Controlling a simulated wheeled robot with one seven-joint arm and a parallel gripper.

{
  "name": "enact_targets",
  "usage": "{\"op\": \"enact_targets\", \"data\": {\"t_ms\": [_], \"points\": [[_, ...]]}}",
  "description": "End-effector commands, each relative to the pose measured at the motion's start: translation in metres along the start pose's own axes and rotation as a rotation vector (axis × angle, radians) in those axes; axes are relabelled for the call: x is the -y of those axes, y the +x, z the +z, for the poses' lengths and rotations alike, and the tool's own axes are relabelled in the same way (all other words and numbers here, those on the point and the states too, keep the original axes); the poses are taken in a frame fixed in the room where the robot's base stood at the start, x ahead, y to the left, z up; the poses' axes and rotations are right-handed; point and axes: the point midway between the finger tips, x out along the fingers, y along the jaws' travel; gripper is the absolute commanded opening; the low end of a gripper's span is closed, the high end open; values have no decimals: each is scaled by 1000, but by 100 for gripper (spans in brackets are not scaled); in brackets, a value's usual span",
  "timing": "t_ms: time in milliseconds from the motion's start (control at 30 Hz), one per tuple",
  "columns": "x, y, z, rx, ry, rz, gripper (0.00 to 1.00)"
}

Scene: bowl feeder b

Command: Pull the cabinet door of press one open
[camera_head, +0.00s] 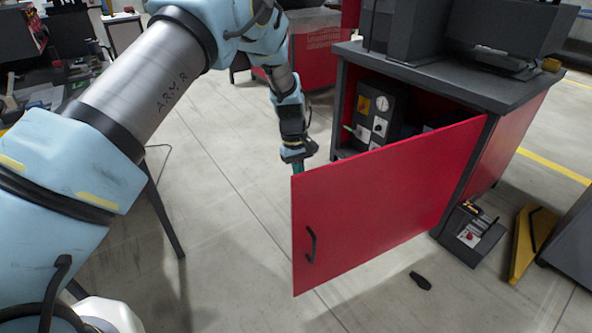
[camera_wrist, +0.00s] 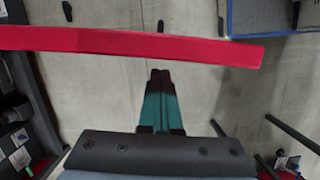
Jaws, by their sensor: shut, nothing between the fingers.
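The red cabinet door (camera_head: 385,200) stands wide open, swung out from the dark-topped cabinet (camera_head: 440,75). Its black handle (camera_head: 311,244) is on the outer face near the free edge. My gripper (camera_head: 297,165) is behind the door, on its inner side, close to the free edge. In the wrist view the door's top edge (camera_wrist: 130,45) runs across the picture just beyond my shut, empty fingers (camera_wrist: 160,78). I cannot tell whether the fingers touch the door. The lower part of my gripper is hidden behind the door in the head view.
Inside the cabinet is a panel with dials and switches (camera_head: 378,115). A small control box (camera_head: 468,235) and a yellow piece (camera_head: 533,243) stand on the floor at right. A small black object (camera_head: 420,281) lies on the floor. The floor left of the door is largely clear.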

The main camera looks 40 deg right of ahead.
Motion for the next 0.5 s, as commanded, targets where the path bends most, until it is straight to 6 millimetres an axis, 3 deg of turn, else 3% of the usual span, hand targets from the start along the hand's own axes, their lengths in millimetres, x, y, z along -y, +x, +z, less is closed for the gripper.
{"op": "enact_targets", "data": {"t_ms": [167, 500], "points": [[1, 3, 12, 1, -2, -1, 0], [1, 4, 14, 0, -2, 0, 0]]}}
